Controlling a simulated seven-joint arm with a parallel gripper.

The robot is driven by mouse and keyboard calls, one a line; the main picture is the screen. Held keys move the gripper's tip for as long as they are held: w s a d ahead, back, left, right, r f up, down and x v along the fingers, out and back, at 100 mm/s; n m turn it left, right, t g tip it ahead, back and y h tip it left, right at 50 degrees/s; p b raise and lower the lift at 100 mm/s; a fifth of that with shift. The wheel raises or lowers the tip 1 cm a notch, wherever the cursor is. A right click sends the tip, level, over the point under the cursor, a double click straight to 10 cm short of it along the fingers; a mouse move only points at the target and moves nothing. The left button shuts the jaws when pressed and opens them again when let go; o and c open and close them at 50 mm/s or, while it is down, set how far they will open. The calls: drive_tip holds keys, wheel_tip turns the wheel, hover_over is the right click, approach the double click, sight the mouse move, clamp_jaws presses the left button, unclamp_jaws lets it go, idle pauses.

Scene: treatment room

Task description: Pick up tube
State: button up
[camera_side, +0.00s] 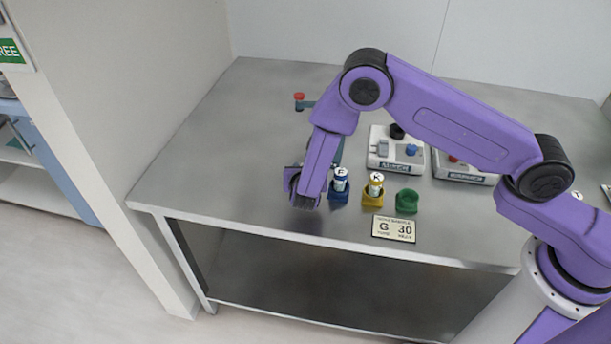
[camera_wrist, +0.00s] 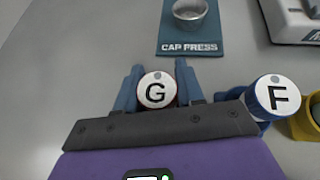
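A tube with a round white cap marked G (camera_wrist: 157,93) stands between the two blue fingers of my gripper (camera_wrist: 158,84) in the wrist view. The fingers lie close along both sides of the cap. I cannot tell whether they press on it. In the side view my gripper (camera_side: 306,198) is low over the table's front left, and its hand hides tube G and the fingertips. A blue tube marked F (camera_side: 340,180) stands in a blue holder just right of my gripper; its cap also shows in the wrist view (camera_wrist: 274,95). A yellow tube marked K (camera_side: 375,184) stands in a yellow holder.
A green holder (camera_side: 407,201) looks empty. A plate reading G 30 (camera_side: 394,230) lies at the front edge. Behind stand a blue cap press (camera_wrist: 190,38) and two grey-white devices, one here (camera_side: 396,152). The steel table (camera_side: 225,150) is clear at left.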

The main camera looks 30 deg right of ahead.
drive_tip(key=shift+r, duration=0.1)
drive_tip(key=shift+r, duration=1.4)
drive_tip(key=s+d+r, duration=0.4)
drive_tip(key=s+r, duration=0.6)
drive_tip(key=s, duration=0.3)
drive_tip(key=w+d+f+m+g+h, duration=0.15)
drive_tip(key=w+d+m+g, duration=0.3)
drive_tip(key=d, duration=0.45)
drive_tip(key=w+d+m+g+h, duration=0.25)
drive_tip(key=d+m+g, duration=0.25)
drive_tip(key=d, duration=0.4)
drive_tip(key=w+d+f+m+g+h, duration=0.1)
drive_tip(key=w+d+m+g, duration=0.35)
drive_tip(key=d, duration=0.55)
drive_tip(key=shift+m, duration=0.4)
drive_tip(key=shift+s+a+f, duration=0.1)
drive_tip(key=shift+s+f, duration=0.1)
drive_tip(key=shift+f, duration=1.2)
drive_tip(key=shift+s+a+f, duration=0.1)
drive_tip(key=shift+s+f, duration=0.05)
drive_tip(key=shift+f, duration=1.2)
drive_tip(key=shift+f, duration=0.6)
